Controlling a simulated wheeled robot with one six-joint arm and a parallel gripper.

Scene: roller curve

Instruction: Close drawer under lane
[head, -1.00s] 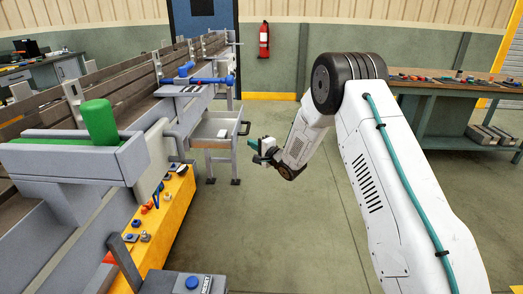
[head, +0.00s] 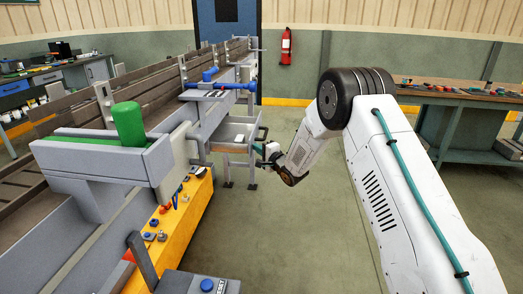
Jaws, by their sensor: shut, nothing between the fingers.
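The drawer (head: 230,147) under the lane is grey and stands pulled out to the right. A small white item (head: 238,139) lies in it. Its dark handle (head: 263,134) is on the right front face. The lane (head: 150,84) runs above it and away to the back. My gripper (head: 257,149) is shut and empty, just right of the drawer front and a little below the handle. Whether the fingertips touch the drawer front cannot be told.
A yellow panel (head: 180,225) with loose parts and a control box with a blue button (head: 206,285) stand at the near left. A workbench (head: 460,98) stands at the right. The middle floor is clear.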

